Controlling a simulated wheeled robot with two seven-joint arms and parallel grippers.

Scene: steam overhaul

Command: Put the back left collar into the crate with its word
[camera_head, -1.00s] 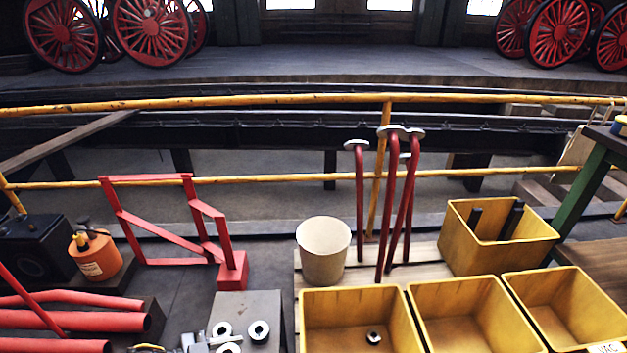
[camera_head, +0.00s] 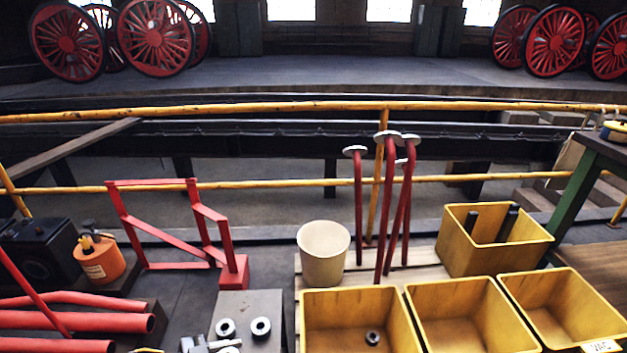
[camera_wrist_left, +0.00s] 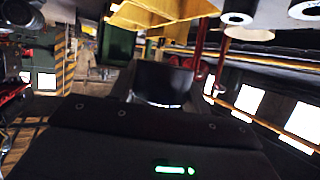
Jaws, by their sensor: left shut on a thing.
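Two pale ring collars with dark holes stand on the grey block (camera_head: 249,301): a left collar (camera_head: 225,327) and a right collar (camera_head: 261,327). Both also show at the top of the wrist view (camera_wrist_left: 237,18). My left gripper (camera_head: 208,346) is at the bottom edge, in front of the left collar. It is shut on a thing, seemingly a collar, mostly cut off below. In the wrist view a dark shape with a bright rim (camera_wrist_left: 160,88) sits at the jaws. Another collar (camera_head: 373,338) lies in the left front crate (camera_head: 312,297). My right gripper is not in view.
An empty middle crate (camera_head: 411,294) and a right crate (camera_head: 571,273) with a partly cut-off word label (camera_head: 603,346) stand alongside. A back crate (camera_head: 446,239) holds dark bars. A cream bucket (camera_head: 323,254) and tall red rods (camera_head: 386,205) stand behind the crates.

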